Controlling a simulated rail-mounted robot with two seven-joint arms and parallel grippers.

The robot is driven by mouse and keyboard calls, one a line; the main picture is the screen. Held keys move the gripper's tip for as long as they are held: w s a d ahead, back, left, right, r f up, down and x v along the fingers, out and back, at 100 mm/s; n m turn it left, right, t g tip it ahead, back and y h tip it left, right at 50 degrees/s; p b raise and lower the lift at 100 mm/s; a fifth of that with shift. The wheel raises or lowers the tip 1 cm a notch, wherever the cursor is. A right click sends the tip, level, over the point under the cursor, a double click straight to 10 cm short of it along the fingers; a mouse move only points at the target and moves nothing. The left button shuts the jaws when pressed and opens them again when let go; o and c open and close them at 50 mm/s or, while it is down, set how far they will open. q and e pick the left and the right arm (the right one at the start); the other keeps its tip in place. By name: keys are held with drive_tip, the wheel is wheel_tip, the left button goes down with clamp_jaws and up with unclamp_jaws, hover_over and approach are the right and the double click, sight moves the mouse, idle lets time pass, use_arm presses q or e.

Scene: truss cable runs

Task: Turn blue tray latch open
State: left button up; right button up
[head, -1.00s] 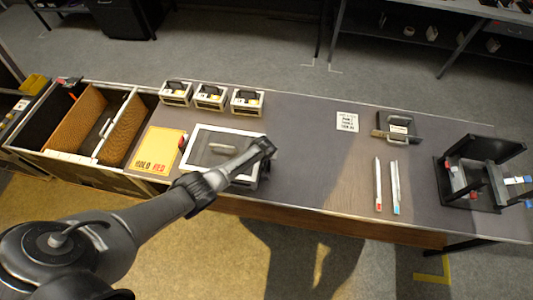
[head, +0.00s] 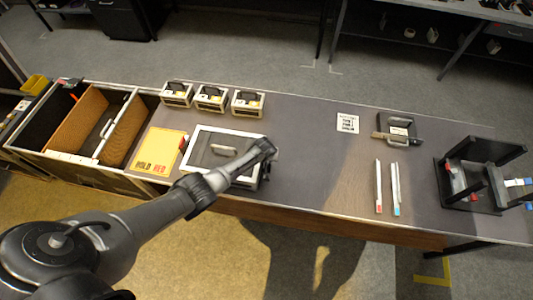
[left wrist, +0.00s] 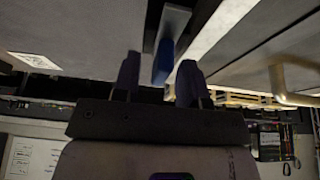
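The tray (head: 208,133) is a box with a white rim, a dark top and a grey handle (head: 223,150), left of the table's middle. My left gripper (head: 267,148) is over its right edge in the head view and hides the latch there. In the left wrist view, the blue latch (left wrist: 163,62) hangs from a pale grey bar between the two dark fingers of my left gripper (left wrist: 159,82). The fingers are apart, with a gap on the latch's left side. The right finger is very close to it; contact cannot be told. My right gripper is not in view.
A yellow card (head: 160,150) lies left of the tray, beside a divided bin (head: 128,92). Several small white-framed boxes (head: 211,97) stand behind. Two thin strips (head: 379,187) and a black stand (head: 484,172) are to the right. The table's middle is clear.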

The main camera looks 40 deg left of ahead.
use_arm(q)
drive_tip(key=shift+s+r, duration=0.15)
drive_tip(key=shift+r, duration=0.25)
drive_tip(key=p+v, duration=0.3)
drive_tip(key=v, duration=0.9)
drive_tip(key=shift+d+r+p, duration=0.2)
drive_tip(key=shift+r+p, duration=0.1)
drive_tip(key=shift+r, duration=0.05)
